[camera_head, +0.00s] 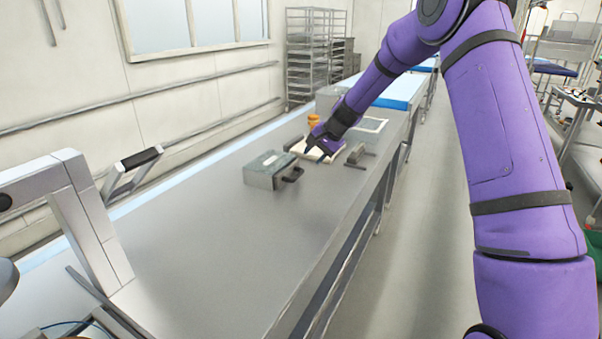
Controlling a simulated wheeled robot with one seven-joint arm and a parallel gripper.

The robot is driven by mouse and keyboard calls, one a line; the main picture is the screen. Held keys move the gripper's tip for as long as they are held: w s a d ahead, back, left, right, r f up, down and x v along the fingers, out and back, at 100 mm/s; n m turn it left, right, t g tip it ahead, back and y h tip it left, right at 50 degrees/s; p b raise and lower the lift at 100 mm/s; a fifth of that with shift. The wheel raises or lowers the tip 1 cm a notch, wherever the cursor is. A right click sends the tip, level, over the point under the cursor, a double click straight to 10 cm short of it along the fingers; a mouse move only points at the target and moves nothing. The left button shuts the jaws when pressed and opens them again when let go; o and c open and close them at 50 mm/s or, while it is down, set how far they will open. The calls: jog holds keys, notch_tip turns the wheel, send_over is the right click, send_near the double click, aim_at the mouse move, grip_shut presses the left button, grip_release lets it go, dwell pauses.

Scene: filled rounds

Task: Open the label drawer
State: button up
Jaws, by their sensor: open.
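The label drawer looks to be the small grey box-shaped unit (268,168) on the steel counter, with a dark handle (293,174) on its right front side. It appears closed, though it is small in the picture. My gripper (316,153), at the end of my purple arm, is open just beyond and to the right of the unit, over a pale flat board (318,149). It looks empty and apart from the handle. The fingertips are small and partly hard to make out.
An orange object (313,121) stands behind my gripper. A small grey block-like item (356,154) lies right of it, near the counter's edge. A grey machine frame (75,205) stands at the left. The counter (225,240) in front of the unit is clear.

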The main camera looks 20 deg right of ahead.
aim_at(299, 174)
jog(key=x, duration=0.9)
jog(key=shift+f, duration=0.2)
grip_shut()
